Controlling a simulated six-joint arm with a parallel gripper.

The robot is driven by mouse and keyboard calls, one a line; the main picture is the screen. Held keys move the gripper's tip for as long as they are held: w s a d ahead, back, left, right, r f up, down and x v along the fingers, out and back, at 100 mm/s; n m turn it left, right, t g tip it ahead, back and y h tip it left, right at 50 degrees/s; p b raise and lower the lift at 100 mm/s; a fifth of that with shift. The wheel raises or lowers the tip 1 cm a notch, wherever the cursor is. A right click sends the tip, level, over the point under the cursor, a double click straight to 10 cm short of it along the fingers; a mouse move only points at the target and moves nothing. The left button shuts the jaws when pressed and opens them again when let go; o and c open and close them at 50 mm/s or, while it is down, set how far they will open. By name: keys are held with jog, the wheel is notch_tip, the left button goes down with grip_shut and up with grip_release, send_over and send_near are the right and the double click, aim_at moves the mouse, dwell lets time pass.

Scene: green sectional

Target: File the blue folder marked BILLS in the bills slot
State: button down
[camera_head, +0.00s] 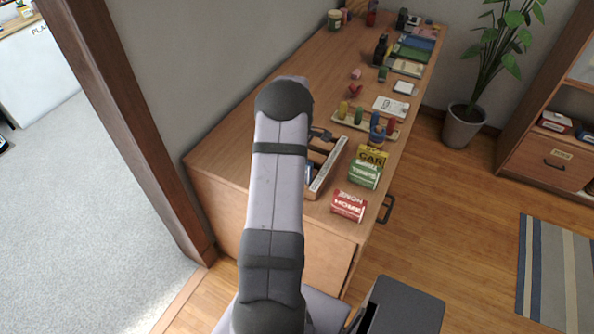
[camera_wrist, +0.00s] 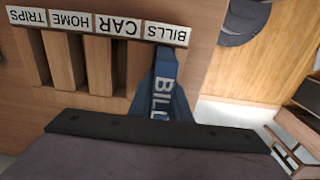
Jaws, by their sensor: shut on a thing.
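The blue folder marked BILLS (camera_wrist: 163,100) is held by my gripper (camera_wrist: 158,128), whose dark edge crosses the lower part of the wrist view. The folder's far end lines up with the slot under the BILLS label (camera_wrist: 166,33) and seems to reach into it; how deep is unclear. The wooden file holder (camera_wrist: 118,75) has slots labelled TRIPS, HOME, CAR and BILLS, upside down in the wrist view. In the head view the holder (camera_head: 327,168) stands on the desk beside my arm, which hides most of my gripper and the folder.
Yellow CAR (camera_head: 372,156), green (camera_head: 364,174) and red HOME (camera_head: 348,206) folders lie right of the holder, near the desk's front edge. A tray with coloured pegs (camera_head: 352,121) stands behind. The other slots look empty. Open floor lies right of the desk.

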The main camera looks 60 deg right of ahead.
jog(key=shift+s+a+f, duration=0.15)
jog(key=shift+a+f, duration=0.1)
jog(key=shift+f, duration=0.35)
jog(key=shift+s+a+f, duration=0.1)
jog(key=shift+a+f, duration=0.1)
jog(key=shift+f, duration=0.4)
jog(key=c, duration=1.8)
grip_release()
jog(key=shift+o, duration=1.2)
jog(key=shift+d+f, duration=0.1)
jog(key=shift+d, duration=0.05)
jog(key=shift+w, duration=0.1)
jog(key=shift+w+r+b, duration=0.1)
jog(key=shift+r+b, duration=0.2)
jog(key=shift+r, duration=0.05)
jog(key=r, duration=0.3)
jog(key=d+r+b, duration=0.1)
jog(key=r, duration=0.5)
jog(key=shift+d+r+b, duration=0.15)
jog(key=shift+b, duration=0.25)
